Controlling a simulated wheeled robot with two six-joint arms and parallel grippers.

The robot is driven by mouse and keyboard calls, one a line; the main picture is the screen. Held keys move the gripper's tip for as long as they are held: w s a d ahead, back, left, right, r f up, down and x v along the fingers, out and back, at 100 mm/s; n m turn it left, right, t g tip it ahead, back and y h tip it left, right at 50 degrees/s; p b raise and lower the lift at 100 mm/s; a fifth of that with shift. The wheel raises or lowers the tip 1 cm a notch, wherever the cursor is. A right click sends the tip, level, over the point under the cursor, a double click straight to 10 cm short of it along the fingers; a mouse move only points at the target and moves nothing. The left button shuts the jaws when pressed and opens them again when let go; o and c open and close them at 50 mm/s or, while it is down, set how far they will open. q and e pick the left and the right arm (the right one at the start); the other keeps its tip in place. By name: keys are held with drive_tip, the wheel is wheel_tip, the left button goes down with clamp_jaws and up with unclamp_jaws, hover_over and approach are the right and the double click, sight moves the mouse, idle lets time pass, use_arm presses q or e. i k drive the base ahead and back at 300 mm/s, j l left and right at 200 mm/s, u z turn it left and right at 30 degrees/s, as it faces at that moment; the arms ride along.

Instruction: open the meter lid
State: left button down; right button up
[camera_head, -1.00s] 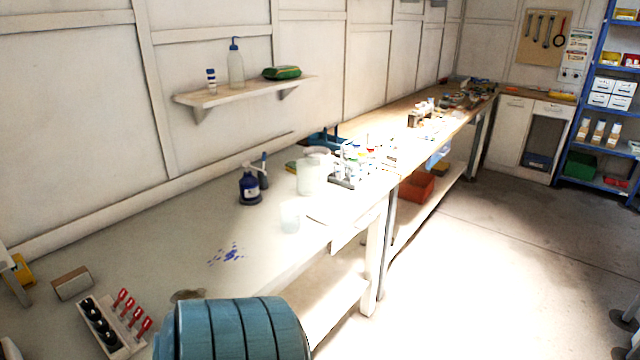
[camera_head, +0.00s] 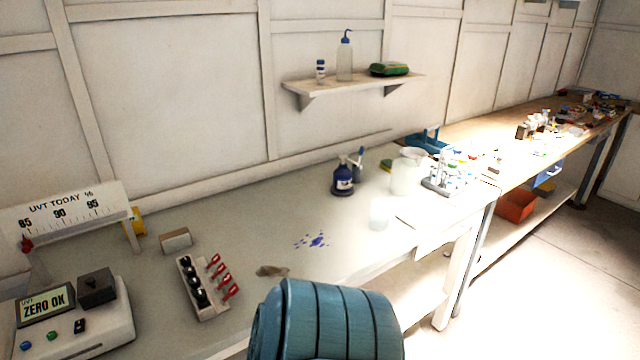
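The meter (camera_head: 75,335) is a pale box at the lower left, on the near end of the bench. Its display (camera_head: 45,306) reads "ZERO OK". A dark square lid (camera_head: 97,287) with a small knob sits on its top right and looks shut. Small buttons line its front. Neither of my grippers shows in the view. The large blue-green ribbed shape at the bottom centre is not a gripper that I can make out.
A "UVT TODAY %" scale board (camera_head: 75,213) stands behind the meter. A rack (camera_head: 205,287) of black-capped vials and red-handled pieces lies to its right. A blue bottle (camera_head: 343,180), a beaker (camera_head: 380,214) and a pitcher (camera_head: 407,172) stand farther along. Blue spots and a brown patch mark the bench.

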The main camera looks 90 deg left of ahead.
sight(97, 288)
drive_tip(key=u, duration=4.2)
